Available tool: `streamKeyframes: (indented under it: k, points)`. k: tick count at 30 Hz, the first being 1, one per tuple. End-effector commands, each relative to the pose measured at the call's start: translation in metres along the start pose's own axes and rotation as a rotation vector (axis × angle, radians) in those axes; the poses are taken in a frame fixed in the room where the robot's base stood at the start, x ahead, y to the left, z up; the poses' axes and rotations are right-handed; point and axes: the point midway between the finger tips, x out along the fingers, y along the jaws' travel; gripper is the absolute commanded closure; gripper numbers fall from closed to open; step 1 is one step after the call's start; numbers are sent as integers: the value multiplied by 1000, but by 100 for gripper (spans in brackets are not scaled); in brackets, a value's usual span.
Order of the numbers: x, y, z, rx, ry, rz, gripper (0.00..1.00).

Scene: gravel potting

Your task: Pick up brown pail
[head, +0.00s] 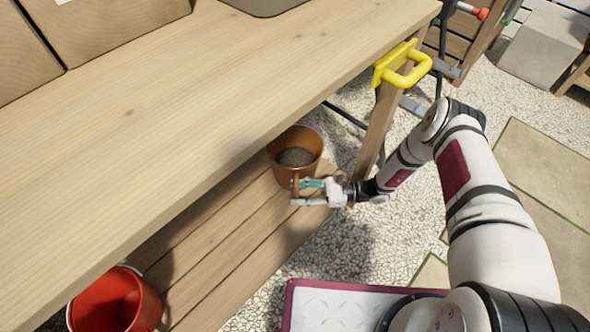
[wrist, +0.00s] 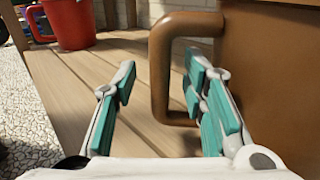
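The brown pail (head: 300,174) stands upright on the slatted lower shelf under the bench, with dark gravel inside. In the wrist view its wall (wrist: 270,80) fills the right side, and its loop handle (wrist: 159,75) faces my gripper. My gripper (head: 294,193) is at the handle, low beside the pail. In the wrist view my gripper (wrist: 158,85) is open, with the handle's upright bar between its fingers. The left finger is outside the bar, with a gap. The right fingers are between the bar and the pail wall; I cannot tell whether they touch either.
The bench top (head: 150,110) overhangs the shelf (head: 235,240) on the left. A bench leg (head: 378,130) stands close to my arm, below a yellow handle (head: 405,68). A red pail (head: 150,305) is farther along the shelf, also in the wrist view (wrist: 80,25).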

Motion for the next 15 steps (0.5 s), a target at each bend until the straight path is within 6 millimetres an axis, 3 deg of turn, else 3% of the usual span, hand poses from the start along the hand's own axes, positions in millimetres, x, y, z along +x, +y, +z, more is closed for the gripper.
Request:
streamKeyframes:
  k: [3, 11, 15]
  points:
    - [10, -1, 0, -2, 0, 0, 61]
    - [12, -1, 2, -2, 0, -1, 61]
    - [11, -1, 1, -2, 0, -1, 93]
